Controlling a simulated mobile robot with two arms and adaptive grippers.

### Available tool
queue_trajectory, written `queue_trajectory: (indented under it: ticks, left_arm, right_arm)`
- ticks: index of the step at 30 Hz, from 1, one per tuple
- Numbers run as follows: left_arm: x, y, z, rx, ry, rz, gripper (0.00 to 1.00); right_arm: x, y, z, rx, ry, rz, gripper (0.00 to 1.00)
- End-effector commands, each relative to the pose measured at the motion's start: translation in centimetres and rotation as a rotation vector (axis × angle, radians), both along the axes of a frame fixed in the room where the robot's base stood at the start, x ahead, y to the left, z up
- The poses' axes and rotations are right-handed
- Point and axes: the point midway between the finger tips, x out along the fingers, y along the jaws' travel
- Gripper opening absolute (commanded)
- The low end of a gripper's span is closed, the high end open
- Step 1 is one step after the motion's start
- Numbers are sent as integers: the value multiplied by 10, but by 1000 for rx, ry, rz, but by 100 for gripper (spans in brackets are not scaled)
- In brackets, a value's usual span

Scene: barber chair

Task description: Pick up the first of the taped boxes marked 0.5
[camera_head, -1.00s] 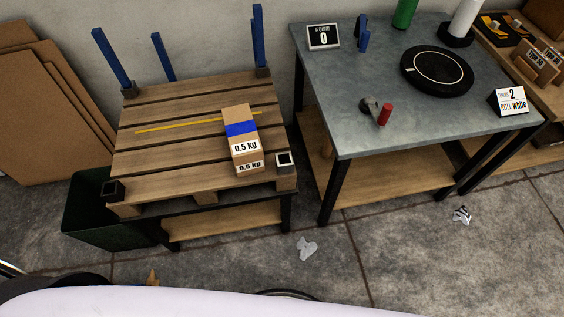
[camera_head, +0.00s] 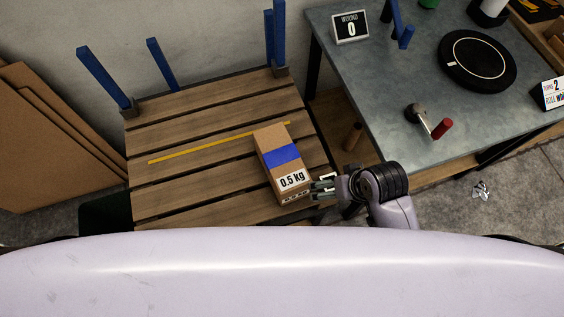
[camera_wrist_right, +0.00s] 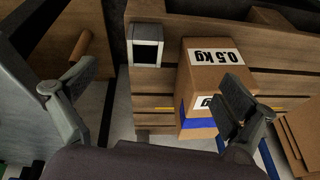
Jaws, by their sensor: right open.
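A brown cardboard box (camera_head: 270,144) with a blue tape band and a white "0.5 kg" label lies on the slatted pallet top (camera_head: 180,185), near its right front corner. My right gripper (camera_head: 320,188) is at the box's front right side, with its fingers close to it; contact cannot be told. In the right wrist view the gripper (camera_wrist_right: 150,84) is open, with nothing held. There the box (camera_wrist_right: 196,80) stands toward the right finger, which covers part of it. My left gripper is not in view.
Blue posts (camera_head: 104,78) stand at the pallet's back and left corners. A yellow strip (camera_head: 205,145) lies across the slats. A grey table (camera_head: 400,75) to the right holds a black round plate (camera_head: 478,60) and a red-handled item (camera_head: 441,128). Cardboard sheets (camera_head: 45,150) lean at left.

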Motion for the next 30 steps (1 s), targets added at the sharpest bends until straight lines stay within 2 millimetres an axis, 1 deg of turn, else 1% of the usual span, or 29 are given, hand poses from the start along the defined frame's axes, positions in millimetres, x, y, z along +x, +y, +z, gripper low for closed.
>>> queue_trajectory:
  ticks: [1, 3, 8, 11, 15, 17, 18, 20, 24, 27, 30]
  left_arm:
    - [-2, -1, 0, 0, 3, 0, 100]
    - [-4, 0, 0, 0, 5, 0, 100]
    - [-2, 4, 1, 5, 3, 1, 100]
    - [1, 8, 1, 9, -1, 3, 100]
    - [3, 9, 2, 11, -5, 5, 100]
    - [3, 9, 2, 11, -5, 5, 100]
    - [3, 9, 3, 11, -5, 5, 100]
    - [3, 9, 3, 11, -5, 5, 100]
    - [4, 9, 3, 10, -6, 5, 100]
    - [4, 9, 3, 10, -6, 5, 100]
    - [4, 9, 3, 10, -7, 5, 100]
  right_arm:
    - [10, 13, 7, 25, -1, 13, 100]
    - [19, 32, 14, 62, 8, 28, 100]
    - [40, 74, 36, 130, 33, 77, 100]
    - [52, 102, 53, 159, 59, 119, 100]
    - [66, 139, 85, 154, 114, 196, 100]
    - [70, 150, 98, 123, 146, 227, 100]
    - [72, 154, 107, 92, 166, 244, 100]
    - [75, 157, 118, 40, 192, 259, 100]
    - [83, 152, 138, -87, 234, 259, 100]
    - [87, 145, 147, -156, 250, 245, 100]
    - [90, 140, 151, -196, 259, 234, 100]
